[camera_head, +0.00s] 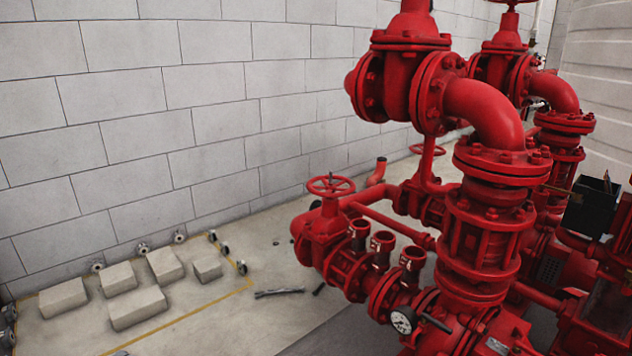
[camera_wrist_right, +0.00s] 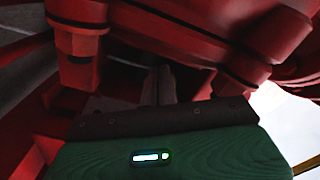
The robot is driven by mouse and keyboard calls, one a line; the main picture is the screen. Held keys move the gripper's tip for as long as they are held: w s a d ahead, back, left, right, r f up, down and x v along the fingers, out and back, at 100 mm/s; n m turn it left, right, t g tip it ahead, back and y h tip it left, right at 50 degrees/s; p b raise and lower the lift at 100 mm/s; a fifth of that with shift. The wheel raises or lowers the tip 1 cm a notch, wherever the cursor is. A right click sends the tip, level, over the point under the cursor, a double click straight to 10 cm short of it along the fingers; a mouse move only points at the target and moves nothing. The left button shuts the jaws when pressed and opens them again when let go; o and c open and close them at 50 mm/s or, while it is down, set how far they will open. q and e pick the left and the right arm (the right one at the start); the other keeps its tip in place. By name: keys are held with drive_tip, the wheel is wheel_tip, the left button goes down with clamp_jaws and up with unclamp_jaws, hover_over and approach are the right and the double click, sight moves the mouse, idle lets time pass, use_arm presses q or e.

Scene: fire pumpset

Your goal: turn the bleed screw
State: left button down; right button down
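The red pump assembly (camera_head: 490,230) fills the right half of the head view. I cannot make out the bleed screw in either view. In the right wrist view the green body of my right gripper shows at the bottom, with a lit indicator. Its dark fingers (camera_wrist_right: 158,85) reach in under red flanged pipework (camera_wrist_right: 190,40) with a large bolt (camera_wrist_right: 78,60) at left. The fingers are in deep shadow; their gap and anything between them cannot be made out. Neither gripper shows in the head view.
A red handwheel (camera_head: 330,186), several open red pipe stubs (camera_head: 381,243) and a pressure gauge (camera_head: 403,320) sit on the assembly's left side. A dark box (camera_head: 590,206) is at the right. Grey blocks (camera_head: 138,307) lie on the floor by the block wall (camera_head: 120,100).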

drive_tip(key=shift+f, duration=0.1)
drive_tip(key=p+v, duration=0.1)
drive_tip(key=v, duration=0.5)
drive_tip(key=shift+w+a+f+p, duration=0.15)
drive_tip(key=shift+a+f+p, duration=0.05)
drive_tip(key=shift+p, duration=0.2)
